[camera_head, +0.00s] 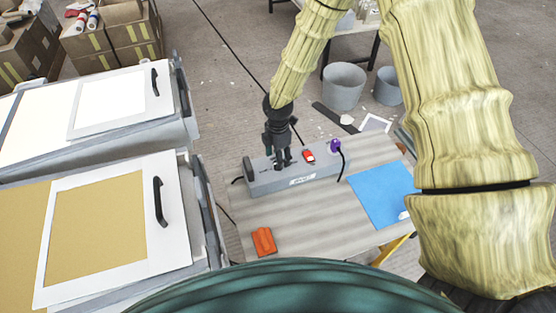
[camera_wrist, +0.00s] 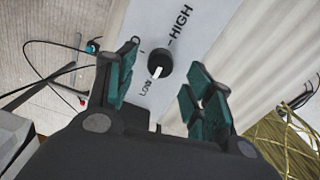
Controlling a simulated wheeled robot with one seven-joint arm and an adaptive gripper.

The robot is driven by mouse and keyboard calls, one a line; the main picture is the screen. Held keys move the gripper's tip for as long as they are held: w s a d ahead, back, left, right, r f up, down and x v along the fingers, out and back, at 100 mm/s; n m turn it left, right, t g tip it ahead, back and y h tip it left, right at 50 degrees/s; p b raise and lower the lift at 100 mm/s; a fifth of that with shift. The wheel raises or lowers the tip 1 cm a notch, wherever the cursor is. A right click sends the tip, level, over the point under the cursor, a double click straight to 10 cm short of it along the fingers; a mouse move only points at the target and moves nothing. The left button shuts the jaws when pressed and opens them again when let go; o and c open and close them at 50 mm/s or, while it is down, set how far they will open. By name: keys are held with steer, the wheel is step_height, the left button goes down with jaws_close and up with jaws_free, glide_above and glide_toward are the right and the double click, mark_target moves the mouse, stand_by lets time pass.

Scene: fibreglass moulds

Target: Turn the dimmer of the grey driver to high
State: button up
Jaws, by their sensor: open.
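The grey driver (camera_head: 326,172) is a long box on the worktable. In the wrist view its light grey face (camera_wrist: 153,24) shows a round black dimmer knob (camera_wrist: 160,61) between the printed words LOW and HIGH. The knob's white mark points down-left, towards LOW. My gripper (camera_head: 282,165) is over the driver's left part, pointing down. In the wrist view my gripper (camera_wrist: 163,75) is open, with green-padded fingers to either side of the knob and a gap to each. Whether the fingertips reach down to knob height I cannot tell. In the head view the gripper hides the knob.
A red switch (camera_head: 308,157) and a purple plug (camera_head: 335,146) with a black cable are on the driver, right of my gripper. An orange object (camera_head: 263,241) and a blue sheet (camera_head: 382,194) lie on the worktable (camera_head: 310,228). White-framed moulds (camera_head: 110,235) stand at left.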

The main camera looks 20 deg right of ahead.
steer(key=shift+f+p, duration=0.35)
steer(key=shift+f, duration=1.35)
steer(key=shift+c, duration=0.3)
steer(key=c, duration=1)
